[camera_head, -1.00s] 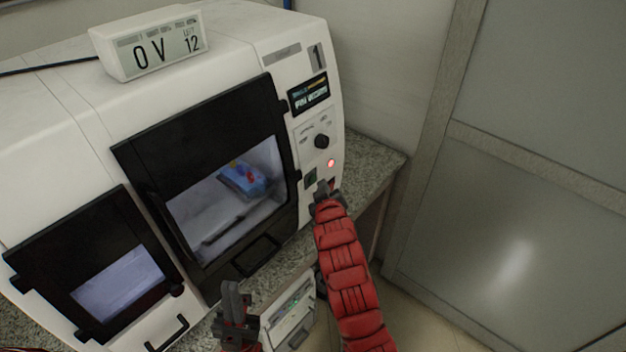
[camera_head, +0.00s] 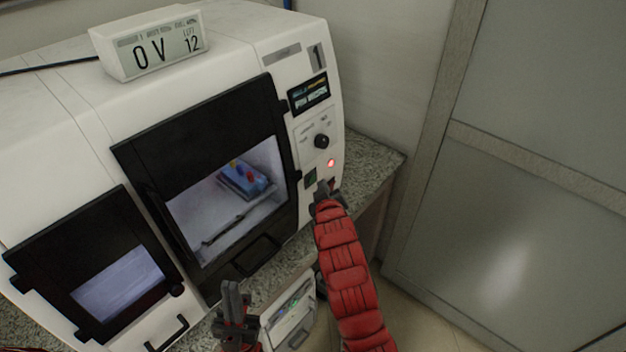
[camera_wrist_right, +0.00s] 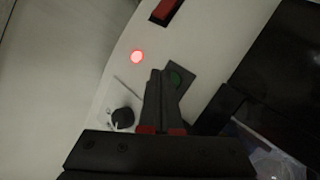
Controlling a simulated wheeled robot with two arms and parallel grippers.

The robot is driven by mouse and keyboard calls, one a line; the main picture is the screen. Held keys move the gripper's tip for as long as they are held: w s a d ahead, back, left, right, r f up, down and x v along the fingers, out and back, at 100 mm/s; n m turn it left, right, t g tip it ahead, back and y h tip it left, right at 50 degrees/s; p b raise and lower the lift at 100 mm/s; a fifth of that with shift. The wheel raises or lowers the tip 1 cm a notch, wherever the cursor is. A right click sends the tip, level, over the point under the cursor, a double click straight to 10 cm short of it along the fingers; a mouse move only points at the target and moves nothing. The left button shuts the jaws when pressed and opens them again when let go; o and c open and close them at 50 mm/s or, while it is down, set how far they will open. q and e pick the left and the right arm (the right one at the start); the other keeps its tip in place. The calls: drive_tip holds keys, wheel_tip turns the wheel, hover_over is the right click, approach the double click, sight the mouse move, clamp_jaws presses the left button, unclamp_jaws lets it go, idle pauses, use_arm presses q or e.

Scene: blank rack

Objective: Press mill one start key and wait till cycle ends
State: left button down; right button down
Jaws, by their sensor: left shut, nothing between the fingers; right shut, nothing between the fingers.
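Mill one (camera_head: 240,45) is a white machine marked "1" with a dark-framed window (camera_head: 225,195). Inside the window a blue piece (camera_head: 244,184) with red and yellow parts sits on the bed. Contact cannot be told. My left gripper (camera_head: 231,287) is shut and empty, low in front of the machine.
A white box with a display (camera_head: 150,42) reading "0V" and "12" stands on top. A smaller dark window (camera_head: 97,268) is at lower left. A white device (camera_head: 290,318) is beside my left gripper. Granite counter (camera_head: 372,160) and a grey panel wall (camera_head: 520,190) lie right.

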drive_tip(key=shift+w+a+f+b, duration=0.1)
drive_tip(key=shift+w+a+b, duration=0.15)
drive_tip(key=shift+a+b, duration=0.15)
